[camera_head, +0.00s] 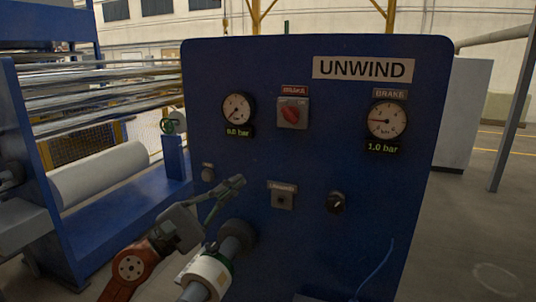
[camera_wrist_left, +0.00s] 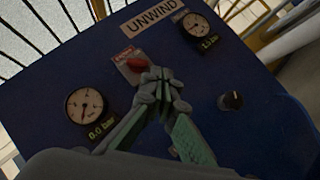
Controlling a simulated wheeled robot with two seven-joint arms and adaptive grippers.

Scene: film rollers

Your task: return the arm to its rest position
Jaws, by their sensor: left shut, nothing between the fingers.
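My left gripper (camera_head: 238,181) is in front of the blue UNWIND panel (camera_head: 300,145), at its lower left. Its fingers are shut and hold nothing. In the left wrist view the shut fingertips (camera_wrist_left: 158,76) show against the panel, just below the red brake switch (camera_wrist_left: 137,64). My orange and grey left arm (camera_head: 140,262) comes in from the lower left. In the head view the gripper is below and left of the red brake switch (camera_head: 290,114). I cannot tell whether the fingers touch the panel. My right gripper is not in view.
A shaft with a white and green roll (camera_head: 207,276) sticks out below my gripper. The panel bears a left gauge (camera_head: 237,108) at 0.0 bar, a right gauge (camera_head: 388,120) and a black knob (camera_head: 336,202). Film rollers (camera_head: 95,85) stand left; open floor lies right.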

